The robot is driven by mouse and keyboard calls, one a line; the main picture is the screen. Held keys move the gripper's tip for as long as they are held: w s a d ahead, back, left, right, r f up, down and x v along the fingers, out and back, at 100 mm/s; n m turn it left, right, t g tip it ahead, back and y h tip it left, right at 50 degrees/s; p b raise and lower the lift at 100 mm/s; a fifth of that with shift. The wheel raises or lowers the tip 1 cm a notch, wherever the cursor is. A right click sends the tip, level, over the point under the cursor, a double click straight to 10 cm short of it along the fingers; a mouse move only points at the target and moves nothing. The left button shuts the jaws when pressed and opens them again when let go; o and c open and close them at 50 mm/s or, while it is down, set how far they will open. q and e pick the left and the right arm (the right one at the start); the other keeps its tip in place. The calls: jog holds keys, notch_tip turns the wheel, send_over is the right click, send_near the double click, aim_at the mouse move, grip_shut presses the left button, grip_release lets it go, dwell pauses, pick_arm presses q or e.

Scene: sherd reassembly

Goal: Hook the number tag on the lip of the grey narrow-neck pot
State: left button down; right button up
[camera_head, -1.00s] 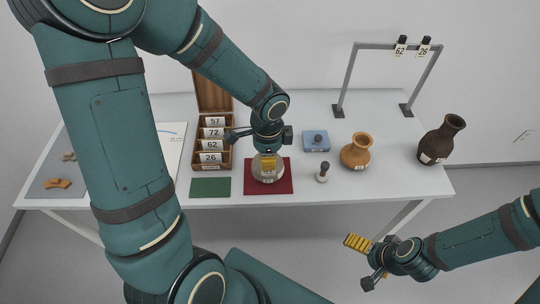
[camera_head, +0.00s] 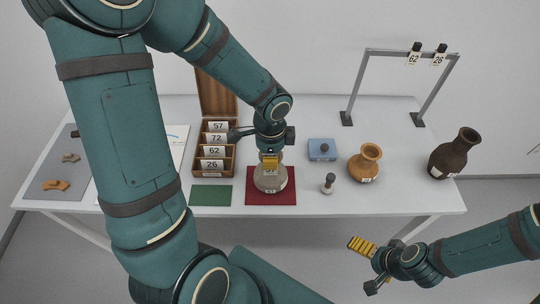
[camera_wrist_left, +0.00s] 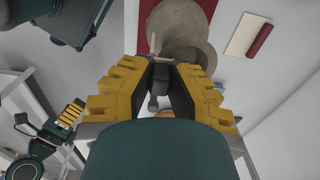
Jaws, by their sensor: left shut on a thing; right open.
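The grey narrow-neck pot (camera_head: 267,184) stands on a red mat (camera_head: 289,198), with a small white label low on its front. My left gripper (camera_head: 270,168) is over the pot's top and hides its neck and lip in the head view. In the left wrist view, the left gripper (camera_wrist_left: 158,75) is shut on a small dark piece (camera_wrist_left: 161,74), apparently the number tag's clip; its number cannot be read. The pot (camera_wrist_left: 180,25) is just beyond the fingertips there; I cannot tell whether the tag touches its lip. My right gripper (camera_head: 367,267) is open and empty, off the table's front edge.
A wooden box (camera_head: 229,167) of numbered cards and a green mat (camera_head: 211,195) are left of the pot. A blue box (camera_head: 322,150), small stamp (camera_head: 328,184), orange pot (camera_head: 364,165) and dark jug (camera_head: 453,155) are right. A rack (camera_head: 398,53) holds tags 62 and 26.

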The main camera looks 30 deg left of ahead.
pick_arm(q)
jog(key=shift+f, duration=0.2)
jog(key=shift+w+f, duration=0.1)
jog(key=c, duration=1)
grip_release()
notch_tip(320, 180, up, 12)
